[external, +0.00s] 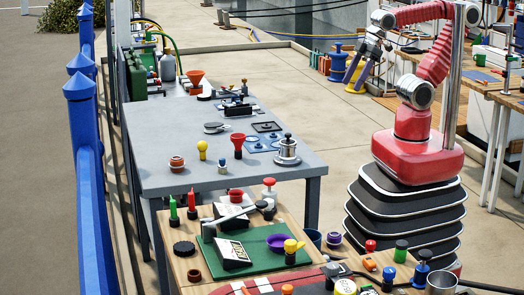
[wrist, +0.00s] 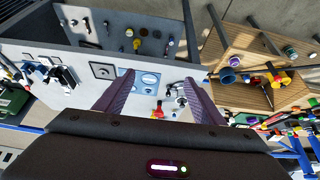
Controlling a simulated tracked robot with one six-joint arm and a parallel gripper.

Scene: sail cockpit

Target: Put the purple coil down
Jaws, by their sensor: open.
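A purple ring-shaped thing, which looks like the purple coil (external: 279,242), lies on the green mat (external: 254,262) on the near wooden table. In the wrist view, a purple round thing (wrist: 228,76) shows on the wooden surface at right; I cannot tell whether it is the same one. My gripper (external: 354,83) is raised at the upper right of the external view, well away from the coil. Its two purple fingers are spread with nothing between them. In the wrist view my gripper (wrist: 160,77) is open and empty above the grey table.
A black-and-white block (external: 232,254) stands beside the coil on the mat. Several small coloured items crowd the near table. A blue railing (external: 88,150) runs along the left.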

